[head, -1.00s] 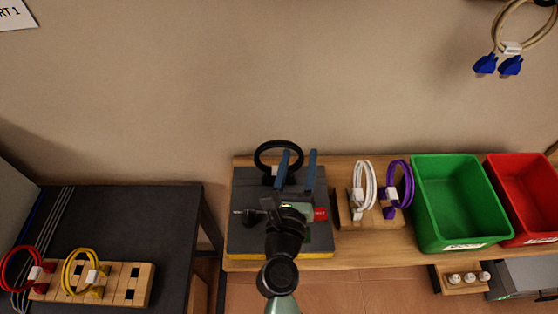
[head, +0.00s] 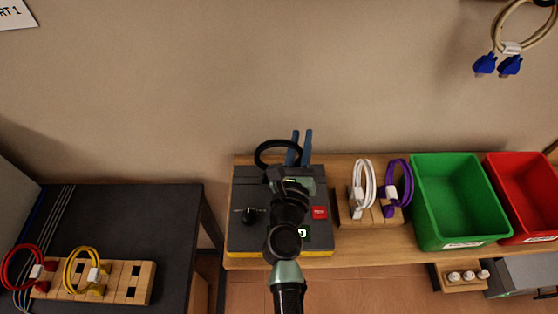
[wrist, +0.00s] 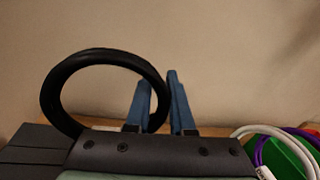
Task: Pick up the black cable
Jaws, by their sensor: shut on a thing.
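The black cable (head: 258,155) is a coiled ring standing upright at the back of the dark block on the wooden shelf. It also shows in the wrist view (wrist: 48,96) as a large loop. My gripper (head: 302,134) has two blue fingers, close together at the cable's right side. In the wrist view the gripper (wrist: 158,80) has one finger inside the loop and one outside, with the right side of the cable pinched between them. The cable's lower part is hidden behind my gripper.
White (head: 369,184) and purple (head: 407,182) cables stand in a wooden holder to the right. Beyond are a green bin (head: 427,210) and a red bin (head: 505,195). Red and yellow cables sit on a dark table (head: 130,215) at left. The wall is close behind.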

